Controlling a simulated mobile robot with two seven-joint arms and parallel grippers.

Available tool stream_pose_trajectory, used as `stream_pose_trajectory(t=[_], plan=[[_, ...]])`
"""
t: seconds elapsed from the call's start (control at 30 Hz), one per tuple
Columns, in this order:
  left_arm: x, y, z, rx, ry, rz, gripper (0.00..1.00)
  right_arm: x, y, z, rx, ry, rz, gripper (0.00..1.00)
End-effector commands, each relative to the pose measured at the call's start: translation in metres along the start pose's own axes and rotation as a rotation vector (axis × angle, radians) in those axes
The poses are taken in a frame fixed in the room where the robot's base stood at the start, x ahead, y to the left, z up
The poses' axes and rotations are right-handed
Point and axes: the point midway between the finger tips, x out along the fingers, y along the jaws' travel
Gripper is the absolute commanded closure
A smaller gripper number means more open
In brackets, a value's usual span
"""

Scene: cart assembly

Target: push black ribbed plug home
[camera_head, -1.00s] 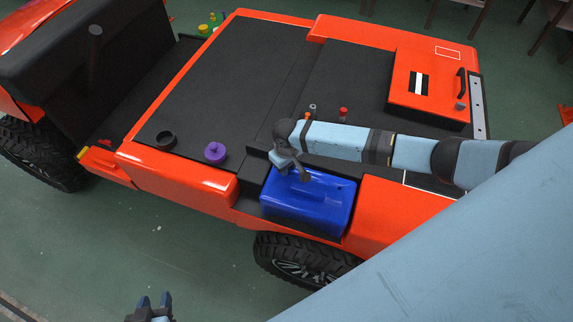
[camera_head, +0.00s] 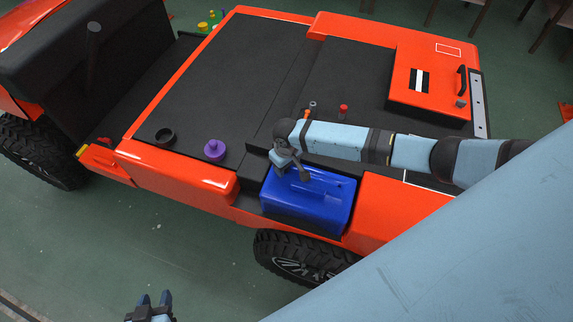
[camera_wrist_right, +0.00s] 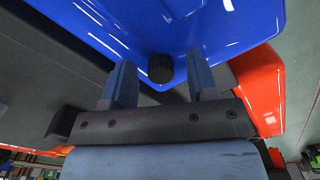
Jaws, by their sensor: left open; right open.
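The black ribbed plug (camera_wrist_right: 160,68) sits at the lower edge of the blue tank (camera_wrist_right: 190,25) in the right wrist view, with its round end toward me. Two fingers of my right gripper stand on either side of it, apart from each other, with gaps to the plug. How deep the plug sits is hard to tell. In the head view my right gripper (camera_head: 292,170) is at the upper left of the blue tank (camera_head: 305,205), and the plug cannot be made out there. My left gripper (camera_head: 153,302) is open and empty at the bottom, over the floor, away from the cart.
A red-topped piece (camera_head: 343,110) is behind my right arm. An orange box with a handle (camera_head: 428,85) is at the upper right. The floor at left front is clear.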

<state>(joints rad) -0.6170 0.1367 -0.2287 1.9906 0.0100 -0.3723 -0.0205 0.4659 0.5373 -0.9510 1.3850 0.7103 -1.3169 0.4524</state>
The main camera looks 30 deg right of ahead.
Motion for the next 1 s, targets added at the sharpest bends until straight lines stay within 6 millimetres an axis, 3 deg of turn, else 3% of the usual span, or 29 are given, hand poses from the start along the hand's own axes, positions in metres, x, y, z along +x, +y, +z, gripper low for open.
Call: stream_pose_trajectory(t=[0.13,0.27,0.7,1.0], plan=[[0.0,-0.001,0.001,0.001,0.0,-0.001,0.57,-0.004,0.0,-0.001,0.0,0.001,0.0,0.47],[0.0,-0.001,0.001,0.001,0.0,-0.001,0.57,-0.022,0.0,-0.001,-0.002,0.003,-0.001,0.47],[0.003,-0.001,0.005,0.0,-0.002,-0.001,0.57,-0.116,0.0,0.0,-0.001,0.003,-0.001,0.47],[0.003,0.001,0.005,-0.001,-0.002,0.001,0.57,-0.138,0.0,0.0,0.0,0.0,0.001,0.47]])
